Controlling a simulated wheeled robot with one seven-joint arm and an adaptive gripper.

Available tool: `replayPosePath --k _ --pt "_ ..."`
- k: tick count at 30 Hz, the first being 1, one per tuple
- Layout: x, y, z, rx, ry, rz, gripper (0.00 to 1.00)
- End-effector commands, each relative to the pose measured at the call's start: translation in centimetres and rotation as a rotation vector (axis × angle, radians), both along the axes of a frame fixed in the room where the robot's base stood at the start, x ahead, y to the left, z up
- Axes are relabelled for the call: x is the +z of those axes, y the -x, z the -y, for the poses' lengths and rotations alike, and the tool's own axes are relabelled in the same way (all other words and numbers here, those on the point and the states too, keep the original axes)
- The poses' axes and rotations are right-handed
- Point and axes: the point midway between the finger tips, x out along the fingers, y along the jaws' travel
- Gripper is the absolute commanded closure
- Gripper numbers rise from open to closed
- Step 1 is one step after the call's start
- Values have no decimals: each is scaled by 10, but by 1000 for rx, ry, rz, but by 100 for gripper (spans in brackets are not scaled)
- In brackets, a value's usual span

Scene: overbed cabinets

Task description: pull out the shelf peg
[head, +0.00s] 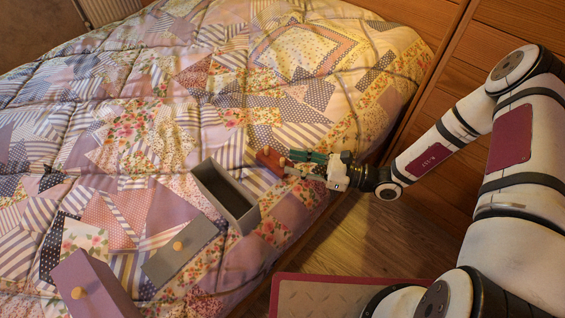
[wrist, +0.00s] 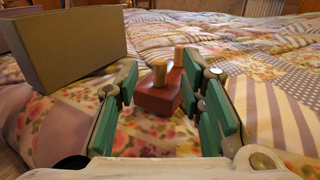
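A small dark red block (head: 270,158) lies on the quilt just past my gripper (head: 309,167). A gap shows between the left finger and the block. The right finger overlaps the block's right edge in the picture; I cannot tell if it touches.
Wooden drawers (head: 455,60) stand at the right. The upper quilt is clear.

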Motion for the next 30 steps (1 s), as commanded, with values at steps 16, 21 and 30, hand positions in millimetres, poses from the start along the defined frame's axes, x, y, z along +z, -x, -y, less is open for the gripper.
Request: replayPosePath --k 16,21,30 --pt "0 -8 -40 1 0 0 64" --pt "0 -8 -40 1 0 0 87" --pt "-1 -8 -40 1 0 0 98"
